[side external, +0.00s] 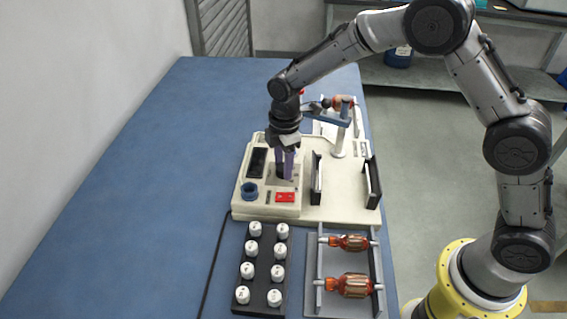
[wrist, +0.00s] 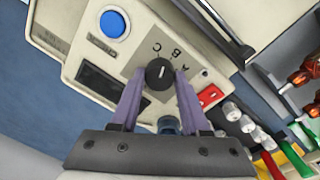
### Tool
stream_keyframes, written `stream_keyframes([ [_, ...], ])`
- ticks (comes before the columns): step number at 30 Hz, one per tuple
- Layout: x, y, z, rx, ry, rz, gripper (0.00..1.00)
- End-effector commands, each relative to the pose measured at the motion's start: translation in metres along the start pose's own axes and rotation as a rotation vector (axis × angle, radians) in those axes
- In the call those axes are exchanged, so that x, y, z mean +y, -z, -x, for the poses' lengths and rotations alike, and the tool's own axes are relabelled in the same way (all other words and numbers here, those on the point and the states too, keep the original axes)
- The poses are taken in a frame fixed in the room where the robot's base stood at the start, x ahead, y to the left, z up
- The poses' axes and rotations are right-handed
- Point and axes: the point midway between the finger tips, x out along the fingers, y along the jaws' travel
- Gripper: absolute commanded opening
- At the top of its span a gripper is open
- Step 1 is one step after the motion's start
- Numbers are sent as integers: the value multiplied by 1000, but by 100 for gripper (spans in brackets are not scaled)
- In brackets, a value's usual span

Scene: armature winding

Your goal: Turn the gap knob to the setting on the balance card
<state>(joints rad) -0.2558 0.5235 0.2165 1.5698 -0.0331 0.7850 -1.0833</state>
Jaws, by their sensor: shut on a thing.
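The gap knob (wrist: 158,73) is black and round with a white line mark, set on a grey plate on the cream machine (wrist: 66,22). The mark points roughly up in the wrist view, toward small printed letters. My gripper (wrist: 159,82) has its purple fingers on either side of the knob, shut on it. In the side view, my gripper (side external: 285,176) reaches down onto the machine's panel (side external: 244,174), and its fingers largely hide the knob. I cannot make out a balance card or its setting in either view.
Near the knob are a blue button (wrist: 113,23), a dark window (side external: 257,162), a red switch (side external: 285,197) and a blue ring-shaped part (side external: 249,192). A rack of white-capped pieces (side external: 263,285) and orange-copper armatures (side external: 349,286) stand in front. The blue table is clear at left.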

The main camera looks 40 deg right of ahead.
Motion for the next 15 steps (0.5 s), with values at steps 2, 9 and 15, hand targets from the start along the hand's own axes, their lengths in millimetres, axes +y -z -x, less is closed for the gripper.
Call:
stream_keyframes([
  [2,0,1,1,-4,-1,-71,0],
  [9,0,1,0,-16,-1,-300,0],
  [15,1,1,0,-26,-1,-489,0],
])
